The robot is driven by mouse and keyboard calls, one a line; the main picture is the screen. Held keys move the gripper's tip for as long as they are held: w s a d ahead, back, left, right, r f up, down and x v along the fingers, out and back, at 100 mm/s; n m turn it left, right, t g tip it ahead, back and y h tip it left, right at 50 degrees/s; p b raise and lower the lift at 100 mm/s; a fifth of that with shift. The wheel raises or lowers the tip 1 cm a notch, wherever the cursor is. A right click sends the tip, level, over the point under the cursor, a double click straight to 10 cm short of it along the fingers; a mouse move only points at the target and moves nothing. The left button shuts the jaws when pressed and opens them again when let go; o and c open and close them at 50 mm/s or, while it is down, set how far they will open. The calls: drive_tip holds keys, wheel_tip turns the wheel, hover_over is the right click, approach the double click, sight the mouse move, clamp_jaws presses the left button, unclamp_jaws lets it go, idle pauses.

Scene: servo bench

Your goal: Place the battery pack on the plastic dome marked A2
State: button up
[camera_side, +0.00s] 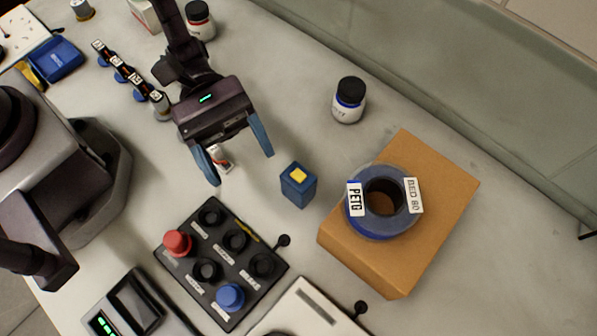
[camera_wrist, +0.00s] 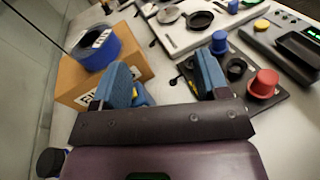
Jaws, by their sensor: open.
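A small upright blue block with a yellow top (camera_side: 298,186) stands on the bench and may be the battery pack; I cannot confirm it. It shows partly behind a finger in the wrist view (camera_wrist: 142,96). My gripper (camera_side: 241,168) is open and empty above the bench, up and left of the block. A black panel (camera_side: 222,262) holds a red dome-like cap (camera_side: 177,243), a blue cap (camera_side: 230,297) and several black round pieces. Its labels are too small to read, so I cannot tell which is A2. A small white and red item (camera_side: 219,160) shows between my fingers.
A cardboard box (camera_side: 400,270) carries a blue spool marked PETG (camera_side: 362,222), right of the block. A black-capped bottle (camera_side: 348,101) stands behind. Several small dark parts (camera_side: 126,75) line up at left. A white device (camera_side: 305,316) lies at the front.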

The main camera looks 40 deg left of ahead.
sight(287, 168)
drive_tip(key=w+d+n+t+h, duration=0.2)
drive_tip(key=w+d+n+t, duration=0.1)
drive_tip(key=w+n+t, duration=0.2)
wheel_tip(287, 168, down, 8)
drive_tip(key=shift+w+a+r, duration=0.1)
drive_tip(key=shift+r, duration=0.15)
drive_tip(key=shift+d, duration=1.45)
drive_tip(key=c, duration=1.1)
